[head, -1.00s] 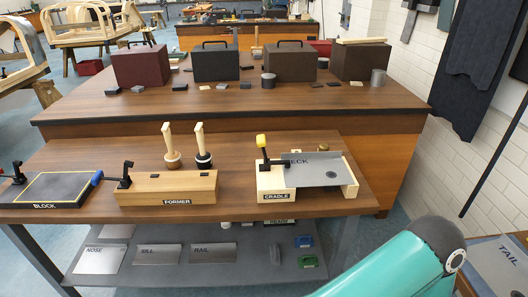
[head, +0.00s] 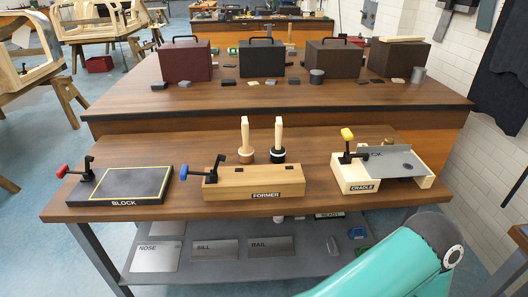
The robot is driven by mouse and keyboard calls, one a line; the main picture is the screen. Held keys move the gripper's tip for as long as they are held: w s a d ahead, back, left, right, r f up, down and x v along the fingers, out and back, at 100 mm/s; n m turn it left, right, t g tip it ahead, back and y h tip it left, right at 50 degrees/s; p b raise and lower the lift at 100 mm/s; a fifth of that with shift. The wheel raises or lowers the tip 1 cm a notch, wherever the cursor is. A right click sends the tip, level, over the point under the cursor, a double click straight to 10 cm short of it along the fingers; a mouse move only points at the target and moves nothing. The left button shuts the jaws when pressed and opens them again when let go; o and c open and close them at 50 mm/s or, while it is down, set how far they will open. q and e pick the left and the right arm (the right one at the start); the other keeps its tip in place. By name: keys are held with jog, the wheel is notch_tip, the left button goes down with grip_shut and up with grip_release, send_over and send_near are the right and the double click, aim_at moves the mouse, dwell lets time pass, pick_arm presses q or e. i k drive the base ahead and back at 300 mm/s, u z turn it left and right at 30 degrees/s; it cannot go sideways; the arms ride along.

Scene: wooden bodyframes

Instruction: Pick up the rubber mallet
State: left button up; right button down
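Two mallets stand handle-up behind the FORMER block on the front bench in the head view. The right one, with a black head and pale wooden handle, looks like the rubber mallet (head: 278,156). The left one is a wooden-headed mallet (head: 246,156) close beside it. Neither gripper is in view. A teal link of my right arm crosses the lower right of the picture, well in front of the mallets and apart from them.
The wooden FORMER (head: 254,183) with a blue-handled clamp stands in front of the mallets. The BLOCK plate (head: 122,186) is left, and the CRADLE (head: 368,181) holding a metal panel is right. Metal sheets lie on the lower shelf (head: 222,266). Bare benchtop surrounds the mallets.

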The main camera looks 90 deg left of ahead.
aim_at(277, 153)
jog(key=u, duration=0.05)
jog(key=k, duration=1.5)
jog(key=u, duration=1.3)
jog(key=i, duration=1)
jog(key=u, duration=0.05)
